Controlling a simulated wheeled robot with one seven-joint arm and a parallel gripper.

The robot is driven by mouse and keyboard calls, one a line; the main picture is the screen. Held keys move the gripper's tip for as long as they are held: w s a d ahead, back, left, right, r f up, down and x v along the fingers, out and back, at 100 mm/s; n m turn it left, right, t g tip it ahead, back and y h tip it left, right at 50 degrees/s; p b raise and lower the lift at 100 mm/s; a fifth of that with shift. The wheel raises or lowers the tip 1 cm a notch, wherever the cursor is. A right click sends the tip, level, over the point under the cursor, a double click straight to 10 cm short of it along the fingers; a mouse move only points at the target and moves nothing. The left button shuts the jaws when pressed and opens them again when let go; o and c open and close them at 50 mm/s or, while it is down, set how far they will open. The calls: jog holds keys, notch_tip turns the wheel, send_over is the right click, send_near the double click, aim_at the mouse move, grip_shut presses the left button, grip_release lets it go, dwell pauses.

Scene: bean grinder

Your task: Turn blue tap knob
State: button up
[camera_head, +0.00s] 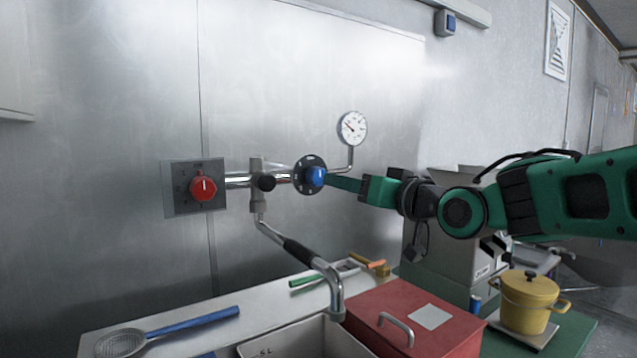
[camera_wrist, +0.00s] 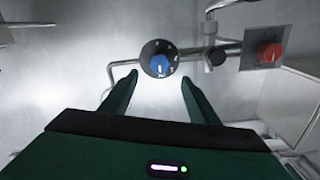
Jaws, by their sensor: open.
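The blue tap knob (camera_head: 316,176) sits on a dark round plate at the right end of a chrome pipe on the metal wall. My gripper (camera_head: 334,181) reaches in from the right, its fingertips close to the knob's right side. In the wrist view, the blue knob (camera_wrist: 159,64) lies ahead of and between the two fingers of my open gripper (camera_wrist: 159,74). The fingers are empty. I cannot tell whether a fingertip touches the knob or its plate.
A red knob (camera_head: 203,188) is on a square plate to the left. A pressure gauge (camera_head: 352,128) stands just above the blue knob. A faucet spout (camera_head: 300,252) hangs below over the sink (camera_head: 300,340). A red box (camera_head: 420,318) and yellow pot (camera_head: 529,300) stand lower right.

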aim_at(320, 178)
jog(key=x, duration=1)
jog(key=shift+w+a, duration=0.1)
